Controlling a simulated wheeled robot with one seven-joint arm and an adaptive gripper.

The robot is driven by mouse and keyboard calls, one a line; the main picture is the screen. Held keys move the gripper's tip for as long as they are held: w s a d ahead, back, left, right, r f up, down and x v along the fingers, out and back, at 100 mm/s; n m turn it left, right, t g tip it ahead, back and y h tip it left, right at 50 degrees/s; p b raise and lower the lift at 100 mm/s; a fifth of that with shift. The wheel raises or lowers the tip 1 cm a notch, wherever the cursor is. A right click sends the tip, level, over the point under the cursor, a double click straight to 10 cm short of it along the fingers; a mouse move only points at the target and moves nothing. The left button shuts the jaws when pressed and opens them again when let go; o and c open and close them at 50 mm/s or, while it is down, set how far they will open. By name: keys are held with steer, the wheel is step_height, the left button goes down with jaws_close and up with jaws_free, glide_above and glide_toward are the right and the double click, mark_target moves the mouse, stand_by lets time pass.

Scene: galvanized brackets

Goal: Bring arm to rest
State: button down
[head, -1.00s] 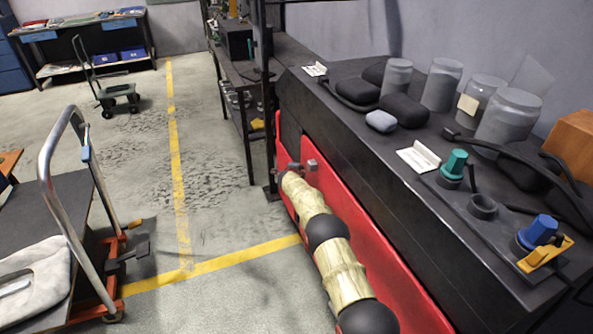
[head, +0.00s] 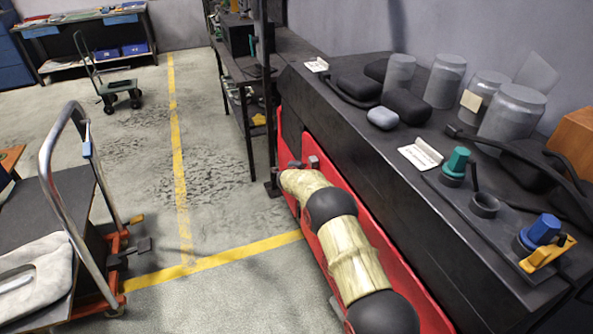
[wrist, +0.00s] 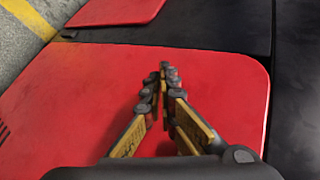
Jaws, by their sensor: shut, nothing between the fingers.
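My gripper (wrist: 165,75) shows in the wrist view, its two yellow and dark fingers meeting at the tips with nothing between them. It points at the red panel (wrist: 80,85) on the front of the dark bench, and I cannot tell how far apart they are. In the head view my arm (head: 345,250) stretches along the red front of the bench (head: 420,290), below the bench top. The gripper's fingertips are barely visible in the head view, at the far end of the arm.
The dark bench top (head: 395,145) holds grey jars (head: 510,118), a teal-capped part (head: 456,162), a blue-capped part (head: 541,232) and a white card (head: 420,155). A trolley (head: 90,200) with a grey bag (head: 35,270) stands at left. The floor (head: 215,200) between is clear.

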steer(key=s+a+f+n+g+y, duration=0.35)
steer(key=s+a+f+n, duration=0.3)
steer(key=s+a, duration=0.35)
steer(key=s+r+n+g+y, duration=0.1)
steer(key=s+r+n, duration=0.2)
steer(key=s, duration=0.4)
steer(key=s+r+n+g+y, duration=0.1)
steer(key=s+r+n+g, duration=0.15)
steer(key=s, duration=0.35)
steer(key=s+d+r+n+h, duration=0.1)
steer(key=s+d+r+n, duration=0.1)
steer(key=s+d+r, duration=0.7)
steer(key=s+d+r+n+h+p, duration=0.1)
steer(key=s+d+r+n, duration=0.2)
steer(key=s+d+r, duration=0.6)
steer(key=s+d+r+n+h+p, duration=0.1)
steer(key=s+d+r, duration=0.8)
steer(key=s, duration=2)
steer(key=shift+s+d+r+n+t, duration=0.35)
steer(key=shift+r+n, duration=0.75)
steer(key=shift+r, duration=2.6)
steer(key=shift+w, duration=0.1)
